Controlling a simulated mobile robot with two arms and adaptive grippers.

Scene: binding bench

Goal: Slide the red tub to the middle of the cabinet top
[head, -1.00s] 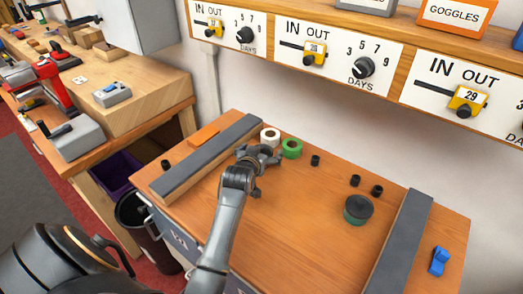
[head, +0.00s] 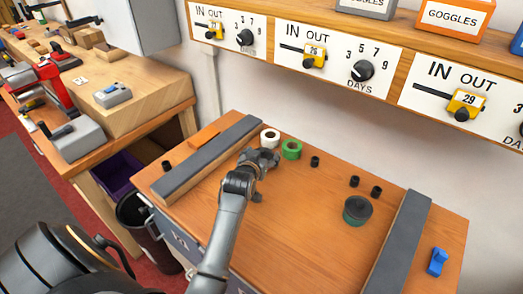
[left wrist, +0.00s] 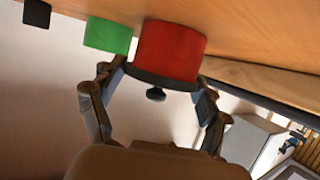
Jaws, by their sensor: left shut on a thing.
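The red tub (left wrist: 170,52) with its black lid (left wrist: 160,79) shows in the left wrist view, between the two fingers of my left gripper (left wrist: 158,84). The fingers are shut on it at the lid's sides. In the head view my left gripper (head: 262,160) is over the back left part of the wooden cabinet top (head: 285,222), beside the left grey-topped rail. There the tub is hidden by the gripper. My right gripper is not in view.
A white roll (head: 270,136) and a green roll (head: 291,149) stand just behind the gripper. A dark green tub (head: 356,210) and several small black cylinders are farther right. Grey-topped rails (head: 400,245) border both sides. The middle is clear.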

